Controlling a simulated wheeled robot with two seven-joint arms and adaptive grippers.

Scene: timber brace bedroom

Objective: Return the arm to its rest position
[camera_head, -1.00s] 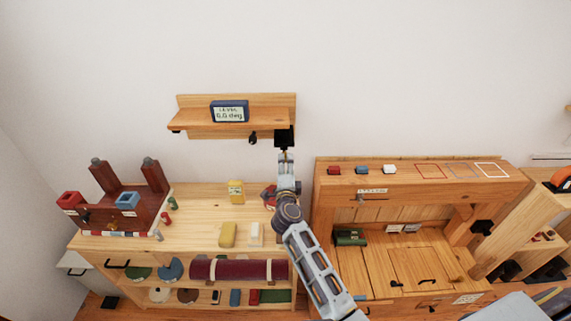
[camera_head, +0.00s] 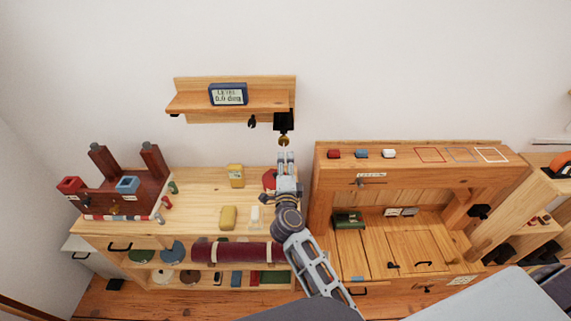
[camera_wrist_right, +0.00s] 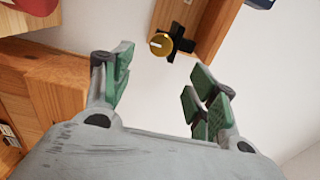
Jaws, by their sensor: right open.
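My right gripper (camera_head: 286,160) is in the middle of the head view, on the arm that comes up from below. It points up toward the wall shelf and sits below the shelf's right end. In the right wrist view its green-padded fingers (camera_wrist_right: 160,95) are spread apart with nothing between them. A brass knob (camera_wrist_right: 160,44) on a black mount shows beyond the fingertips, apart from them. The knob also shows in the head view (camera_head: 284,140), under the wooden shelf (camera_head: 190,103). My left gripper is not in view.
A level display (camera_head: 228,94) stands on the shelf. To the left is a workbench (camera_head: 200,200) with a dark red stand (camera_head: 115,198), yellow items and a maroon roll (camera_head: 235,252). To the right is a wooden desk (camera_head: 410,170) with small coloured blocks on top. The wall above is clear.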

